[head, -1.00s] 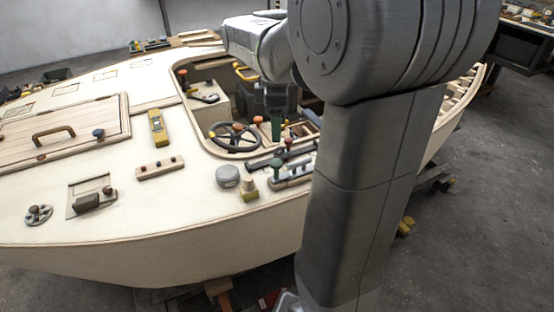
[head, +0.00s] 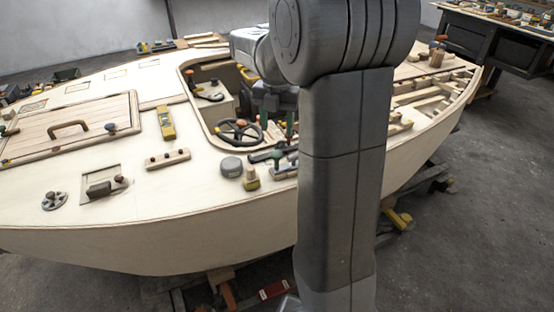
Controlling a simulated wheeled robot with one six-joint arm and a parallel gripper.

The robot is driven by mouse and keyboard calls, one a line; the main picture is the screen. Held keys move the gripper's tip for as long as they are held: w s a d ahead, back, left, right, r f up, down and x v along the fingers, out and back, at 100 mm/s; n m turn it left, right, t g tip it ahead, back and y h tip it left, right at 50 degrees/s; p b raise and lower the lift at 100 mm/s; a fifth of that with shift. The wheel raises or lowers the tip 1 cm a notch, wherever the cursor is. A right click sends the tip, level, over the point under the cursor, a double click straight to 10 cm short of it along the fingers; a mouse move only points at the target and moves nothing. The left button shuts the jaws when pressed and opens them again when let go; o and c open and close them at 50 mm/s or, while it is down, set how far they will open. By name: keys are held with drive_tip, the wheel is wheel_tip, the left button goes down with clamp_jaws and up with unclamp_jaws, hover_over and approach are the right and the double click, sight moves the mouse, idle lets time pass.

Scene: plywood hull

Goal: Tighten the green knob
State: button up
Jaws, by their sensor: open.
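The green knob (head: 277,155) stands upright on a small fitting on the pale deck, beside the cockpit's front edge and just left of my arm column. My gripper (head: 278,124) hangs pointing down above the cockpit area, behind the green knob in the picture and apart from it. Its dark body and green fingers show, with the fingers open and seemingly nothing between them. My arm hides part of the fitting's right side and the deck there.
A yellow level (head: 166,122) lies on the deck. Open floor lies right of the hull.

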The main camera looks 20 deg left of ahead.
sight(277, 153)
wheel_tip(277, 153, down, 12)
drive_tip(key=shift+r+b, duration=0.1)
drive_tip(key=shift+b, duration=0.5)
